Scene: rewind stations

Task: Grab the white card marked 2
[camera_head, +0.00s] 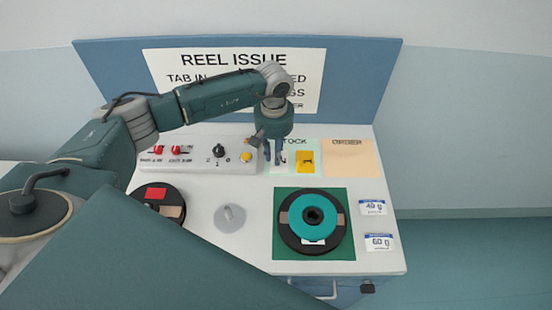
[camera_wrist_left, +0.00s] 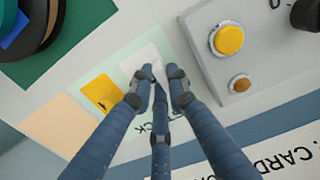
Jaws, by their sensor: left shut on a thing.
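My left gripper (camera_head: 273,160) points down at the left part of the pale green STOCK area (camera_head: 309,172). In the left wrist view its fingers (camera_wrist_left: 160,80) are close together over the white card (camera_wrist_left: 139,60), shut on it. The fingers hide part of the card, and I cannot read its mark there. In the head view only a sliver of the white card (camera_head: 284,157) shows beside the fingers. A yellow card (camera_head: 306,157) lies just right of it, apart from the gripper. My right gripper is not in view.
A control box (camera_head: 200,157) with red switches, a knob and a yellow button stands close left of the gripper. The tan ORDER area (camera_head: 350,160) is bare. A teal reel (camera_head: 293,216) lies on a green mat. Labels marked 40 g (camera_head: 373,207) and 60 g (camera_head: 379,243) are at the right.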

